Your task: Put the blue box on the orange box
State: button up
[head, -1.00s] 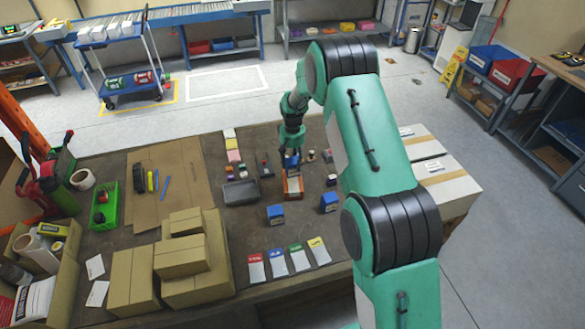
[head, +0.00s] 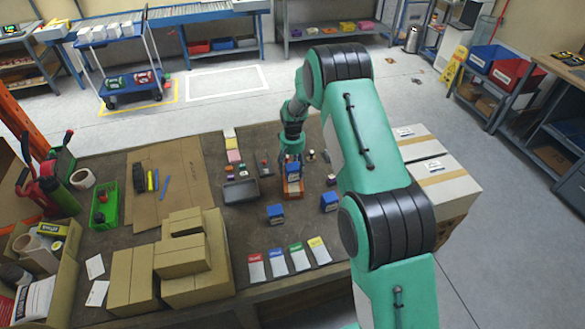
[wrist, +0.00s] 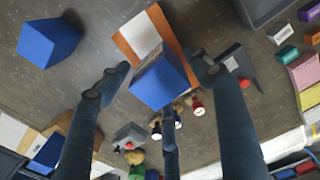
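A blue box (head: 293,175) sits on the orange box (head: 298,194) near the table's middle. In the wrist view the same blue box (wrist: 158,82) covers part of the orange box (wrist: 168,24), which has a white patch on it. My gripper (wrist: 160,72) has one finger on each side of the blue box, with a visible gap on both sides. In the head view my gripper (head: 291,156) is just behind and above the blue box, partly hidden by it. The contact between the two boxes is partly hidden.
Two other blue boxes, one to the front left (head: 276,214) and one to the right (head: 329,202), stand on the table. A dark grey tray (head: 240,191) lies to the left, and small coloured items stand around. Cardboard boxes (head: 184,262) fill the front left.

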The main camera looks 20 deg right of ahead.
jog(key=shift+r, duration=0.15)
notch_tip(320, 180, up, 12)
dwell(0.8)
jog(key=shift+r, duration=0.15)
dwell(0.5)
jog(key=s+a+r+t, duration=0.1)
jog(key=s+r, duration=0.5)
jog(key=r, duration=0.3)
jog(key=s+a+r+t, duration=0.1)
jog(key=s+r, duration=0.6)
jog(key=r, duration=0.3)
jog(key=s+a+r, duration=0.1)
jog(key=s+r, duration=0.5)
jog(key=r, duration=0.3)
jog(key=s+r+t, duration=0.1)
jog(key=s+r, duration=0.3)
jog(key=s, duration=0.4)
jog(key=s+r+t, duration=0.1)
jog(key=s+r, duration=0.3)
jog(key=s, duration=0.3)
jog(key=s+a+f+t, duration=0.1)
jog(key=s, duration=1.7)
jog(key=shift+a+f+t, duration=0.15)
jog(key=shift+a+t, duration=0.1)
jog(key=shift+t, duration=0.05)
